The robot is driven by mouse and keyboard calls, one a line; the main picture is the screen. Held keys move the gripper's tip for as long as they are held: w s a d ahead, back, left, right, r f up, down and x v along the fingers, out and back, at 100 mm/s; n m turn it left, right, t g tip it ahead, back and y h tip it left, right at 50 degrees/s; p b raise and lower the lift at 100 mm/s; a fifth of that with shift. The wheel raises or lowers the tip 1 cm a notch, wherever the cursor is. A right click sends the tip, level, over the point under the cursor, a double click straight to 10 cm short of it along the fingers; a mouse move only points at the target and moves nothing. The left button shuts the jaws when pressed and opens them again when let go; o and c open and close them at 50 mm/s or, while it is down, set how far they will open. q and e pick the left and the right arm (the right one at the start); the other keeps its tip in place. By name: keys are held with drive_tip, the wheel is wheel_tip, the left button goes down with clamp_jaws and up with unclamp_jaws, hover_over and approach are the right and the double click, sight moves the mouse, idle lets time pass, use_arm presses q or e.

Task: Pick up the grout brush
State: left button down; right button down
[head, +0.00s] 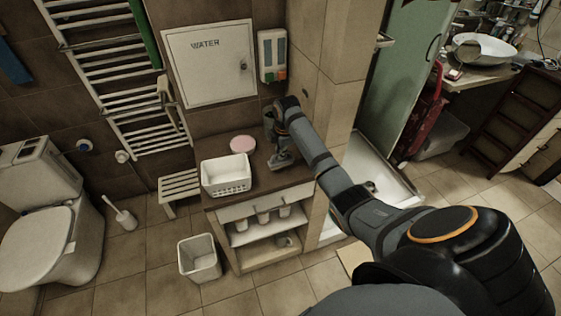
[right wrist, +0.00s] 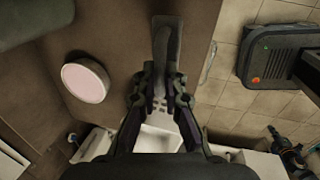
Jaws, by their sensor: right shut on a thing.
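The grout brush (right wrist: 168,38) shows in the right wrist view as a long dark grey piece running up from between my fingertips. My right gripper (right wrist: 164,78) is shut on its near end; the held part is partly hidden by the fingers. In the head view my right gripper (head: 280,152) is low over the brown counter, right of the white basket. The brush is too small and dark there to tell from the gripper. I cannot tell whether the brush touches the counter.
On the counter (head: 257,181) stand a white basket (head: 226,175) and a round pink-topped dish (head: 243,144), left of my gripper. The dish also shows in the wrist view (right wrist: 85,82). A tiled column (head: 320,110) rises close on the right. A white bin (head: 200,259) stands below.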

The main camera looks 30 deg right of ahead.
drive_tip(key=s+a+r+p, duration=0.1)
drive_tip(key=s+a+r, duration=0.5)
drive_tip(key=s+r, duration=0.3)
drive_tip(key=s, duration=0.3)
drive_tip(key=c, duration=2.1)
unclamp_jaws()
drive_tip(key=shift+f, duration=0.1)
clamp_jaws()
